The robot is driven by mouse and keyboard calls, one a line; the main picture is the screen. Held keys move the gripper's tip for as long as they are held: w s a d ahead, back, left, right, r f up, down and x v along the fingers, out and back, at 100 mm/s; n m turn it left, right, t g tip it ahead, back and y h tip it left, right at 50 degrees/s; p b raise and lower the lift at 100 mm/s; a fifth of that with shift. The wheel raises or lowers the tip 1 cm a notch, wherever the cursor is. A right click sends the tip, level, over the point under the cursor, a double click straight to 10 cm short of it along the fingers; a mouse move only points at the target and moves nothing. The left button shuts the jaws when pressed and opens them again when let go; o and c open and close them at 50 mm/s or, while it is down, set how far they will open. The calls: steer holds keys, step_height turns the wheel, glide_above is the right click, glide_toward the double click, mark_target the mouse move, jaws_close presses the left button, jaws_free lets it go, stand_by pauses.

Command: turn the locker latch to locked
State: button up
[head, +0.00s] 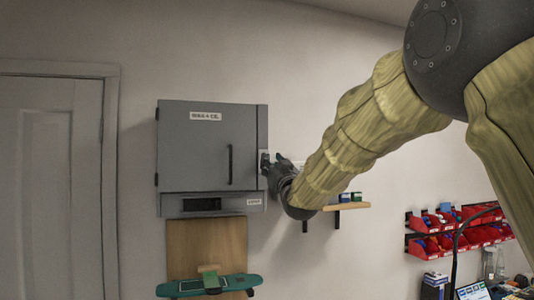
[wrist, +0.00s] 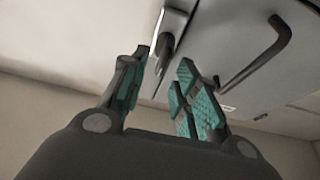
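The grey locker (head: 205,140) hangs on the wall with its door shut; its door fills the upper right of the wrist view (wrist: 230,45). The latch (wrist: 170,22) is a pale plate with a dark lever (wrist: 162,62) on the locker's side by the door edge. In the head view my gripper (head: 268,163) is at the locker's right edge and hides the latch. In the wrist view my gripper (wrist: 162,72) is open, with teal-padded fingers either side of the lever. The lever looks closer to the left finger; I cannot tell whether they touch.
A dark bar handle (head: 230,164) stands out from the door; it also shows right of my fingers in the wrist view (wrist: 262,58). A small wooden shelf (head: 345,206) is below my forearm. Red bins (head: 425,243) are at right.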

steer(key=shift+p+x, duration=0.95)
steer(key=shift+x, duration=1.35)
jaws_close()
